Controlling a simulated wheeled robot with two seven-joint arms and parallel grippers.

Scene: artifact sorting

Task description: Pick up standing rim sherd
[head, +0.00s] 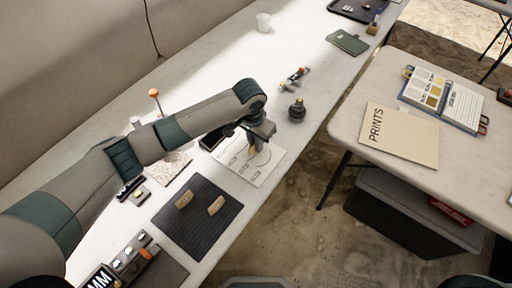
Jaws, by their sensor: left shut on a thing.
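My left gripper (261,134) is over a white sheet (262,169) printed with curved lines and text. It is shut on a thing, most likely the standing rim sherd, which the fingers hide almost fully. Whether it touches the sheet I cannot tell. Two tan sherds lie apart on a dark ribbed mat (183,226) nearer to me: a left sherd (184,199) and a right sherd (215,206). My right gripper is not in view.
A dark round object (296,110) and a small tool (294,77) lie beyond the sheet. To the right, a second table holds a PRINTS folder (400,134) and a colour-chart binder (444,98). A gap separates the tables.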

